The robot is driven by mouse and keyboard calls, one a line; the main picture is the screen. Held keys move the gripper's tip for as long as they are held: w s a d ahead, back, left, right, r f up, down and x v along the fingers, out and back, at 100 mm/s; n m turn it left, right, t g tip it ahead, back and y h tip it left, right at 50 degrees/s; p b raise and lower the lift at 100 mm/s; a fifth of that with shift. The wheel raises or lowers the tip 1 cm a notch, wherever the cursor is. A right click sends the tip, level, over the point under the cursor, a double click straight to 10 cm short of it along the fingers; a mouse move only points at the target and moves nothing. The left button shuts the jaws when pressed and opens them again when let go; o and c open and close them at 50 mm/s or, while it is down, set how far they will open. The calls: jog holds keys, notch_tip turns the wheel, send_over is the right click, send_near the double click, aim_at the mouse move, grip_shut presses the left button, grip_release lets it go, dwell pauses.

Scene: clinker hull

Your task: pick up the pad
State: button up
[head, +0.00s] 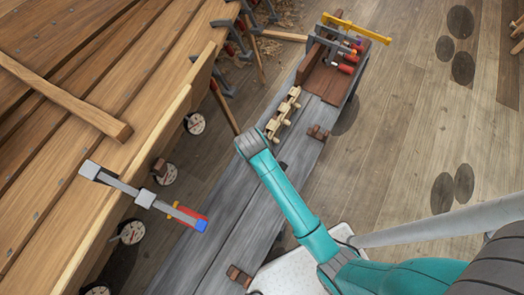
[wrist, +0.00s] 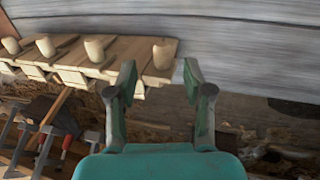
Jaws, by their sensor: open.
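My gripper (wrist: 160,78) is open in the wrist view, with nothing between its fingers. In the head view my teal arm reaches over the grey plank bench (head: 215,240) and hides the gripper. Two small brown blocks lie on the bench, one right of my arm (head: 318,132) and one near its lower end (head: 239,276). Either may be the pad; I cannot tell which. Neither is clearly seen in the wrist view. The gripper's left finger is near the end of a wooden peg rack (wrist: 105,55).
The peg rack (head: 283,113) sits on the bench beyond my arm. Clamps with red handles (head: 346,68) and a yellow bar (head: 357,27) crowd the bench's far end. Another clamp (head: 145,198) hangs at the hull's edge (head: 125,185). Open floor (head: 410,130) lies to the right.

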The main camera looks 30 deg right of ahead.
jog(key=x, duration=0.5)
jog(key=shift+s, duration=0.25)
jog(key=shift+c, duration=0.2)
grip_shut()
